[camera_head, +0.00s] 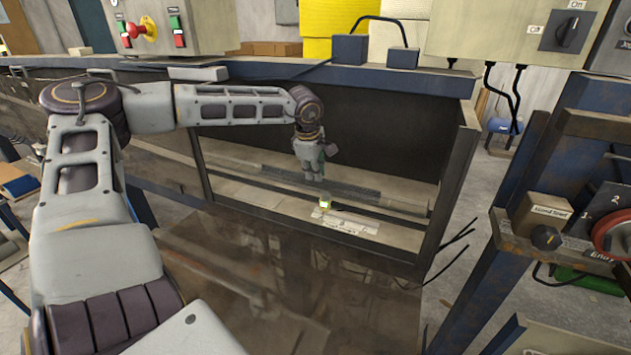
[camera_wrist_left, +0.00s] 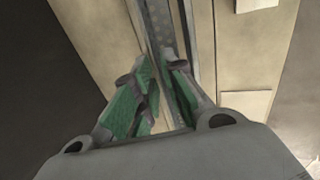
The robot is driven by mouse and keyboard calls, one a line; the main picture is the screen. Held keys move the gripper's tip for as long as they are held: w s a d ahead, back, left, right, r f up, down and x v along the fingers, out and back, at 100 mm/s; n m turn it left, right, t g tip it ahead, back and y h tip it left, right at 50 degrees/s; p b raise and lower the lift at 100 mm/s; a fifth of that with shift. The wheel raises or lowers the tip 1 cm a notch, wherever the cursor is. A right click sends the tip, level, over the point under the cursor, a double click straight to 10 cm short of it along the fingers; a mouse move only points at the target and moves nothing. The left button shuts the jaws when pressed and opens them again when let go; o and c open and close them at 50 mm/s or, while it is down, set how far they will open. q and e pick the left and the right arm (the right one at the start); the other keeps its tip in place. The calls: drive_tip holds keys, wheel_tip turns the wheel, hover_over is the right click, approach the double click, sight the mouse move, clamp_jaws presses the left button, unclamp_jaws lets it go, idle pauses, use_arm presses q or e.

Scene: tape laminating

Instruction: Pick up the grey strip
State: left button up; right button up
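The grey strip (camera_head: 352,192) looks like a long, thin, dark grey bar lying along the ledge inside the machine's open bay. In the left wrist view a speckled grey strip (camera_wrist_left: 161,22) runs from the top edge down to my fingertips. My left gripper (camera_head: 318,178) points down at the strip, near its middle. In the wrist view its green-padded fingers (camera_wrist_left: 163,66) converge, with a narrow gap at the tips over the strip. The fingers hide part of the strip, and I cannot tell whether they touch it. My right gripper is in neither view.
A metal rail (camera_head: 400,215) runs in front of the strip. The bay's dark blue top beam (camera_head: 400,82) and right post (camera_head: 455,185) frame the opening. A control stand (camera_head: 545,215) is at right.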

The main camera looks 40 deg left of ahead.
use_arm(q)
drive_tip(key=shift+x, duration=0.95)
clamp_jaws()
drive_tip(key=shift+s+d, duration=0.1)
drive_tip(key=shift+s, duration=0.05)
drive_tip(key=shift+r, duration=0.75)
wheel_tip(320, 180, up, 27)
drive_tip(key=b, duration=0.2)
drive_tip(key=shift+f, duration=0.25)
